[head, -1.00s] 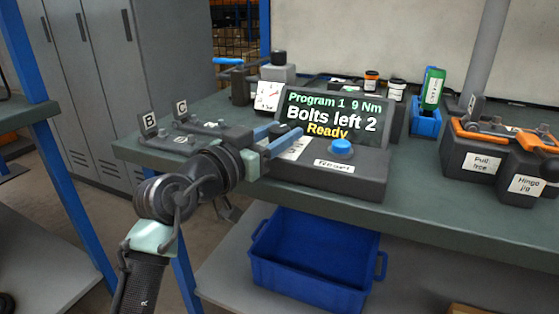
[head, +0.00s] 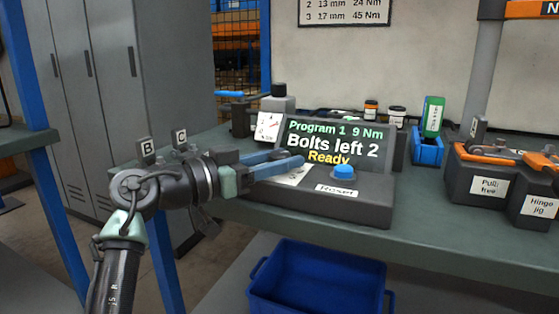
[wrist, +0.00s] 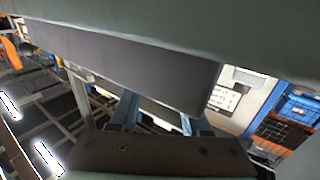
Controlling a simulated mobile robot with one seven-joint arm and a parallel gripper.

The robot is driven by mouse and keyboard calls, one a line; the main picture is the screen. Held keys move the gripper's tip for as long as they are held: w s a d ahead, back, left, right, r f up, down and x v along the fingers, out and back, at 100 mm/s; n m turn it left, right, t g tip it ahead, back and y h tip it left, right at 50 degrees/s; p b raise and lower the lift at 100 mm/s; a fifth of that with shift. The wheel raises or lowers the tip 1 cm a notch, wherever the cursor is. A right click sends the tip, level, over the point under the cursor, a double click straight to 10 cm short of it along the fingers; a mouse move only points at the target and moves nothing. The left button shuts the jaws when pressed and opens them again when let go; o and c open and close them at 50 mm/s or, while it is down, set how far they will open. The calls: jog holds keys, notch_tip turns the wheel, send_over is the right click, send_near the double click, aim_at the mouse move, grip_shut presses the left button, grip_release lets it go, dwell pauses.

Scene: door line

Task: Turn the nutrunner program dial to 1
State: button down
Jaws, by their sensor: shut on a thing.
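The nutrunner console (head: 345,203) stands on the bench, with its screen (head: 333,140) tilted up behind it. The screen reads "Program 1 9 Nm, Bolts left 2, Ready". A blue button (head: 344,173) sits on the console's right part above a "Reset" label. My gripper (head: 296,161) reaches in from the left, low over the console's left part, its blue fingers close together and shut on the program dial. The dial itself is hidden by the fingers. A white label (head: 296,176) shows beside them. In the wrist view the blue fingers (wrist: 153,122) are partly covered by dark surfaces.
Plates marked B (head: 147,149) and C (head: 180,138) stand at the bench's left. A blue holder with a green item (head: 433,115) and the hinge jig (head: 497,185) are right. A blue bin (head: 318,285) sits below.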

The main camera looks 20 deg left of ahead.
jog(key=shift+f, duration=0.1)
jog(key=shift+c, duration=1.8)
grip_release()
jog(key=p+v, duration=0.4)
jog(key=v, duration=0.9)
jog(key=shift+d, duration=0.1)
